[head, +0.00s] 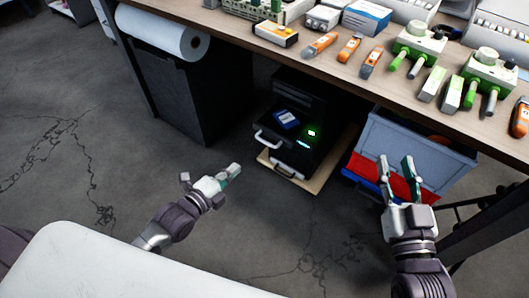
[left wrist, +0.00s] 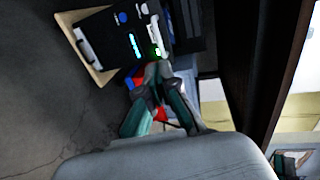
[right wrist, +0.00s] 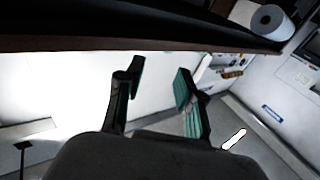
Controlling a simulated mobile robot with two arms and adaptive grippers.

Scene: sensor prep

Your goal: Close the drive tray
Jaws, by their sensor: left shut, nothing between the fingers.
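Under the table, the black drive unit (head: 300,90) has its drive tray (head: 284,140) standing out toward me, with a light handle (head: 266,142) on its front. A small blue drive (head: 286,119) lies on top. My left gripper (head: 237,168) is shut and empty, in front and to the left of the tray, apart from it. The unit also shows in the left wrist view (left wrist: 120,40), beyond the shut left fingertips (left wrist: 155,75). My right gripper (head: 396,160) is open and empty in front of the blue-grey bin; its spread fingers show in the right wrist view (right wrist: 160,75).
The unit stands on a light wooden board (head: 315,180). A blue-grey bin (head: 415,145) with red contents stands to its right. A dark bin with a paper roll (head: 165,32) stands to the left. The table (head: 390,85) above carries several tools. The floor in front is clear.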

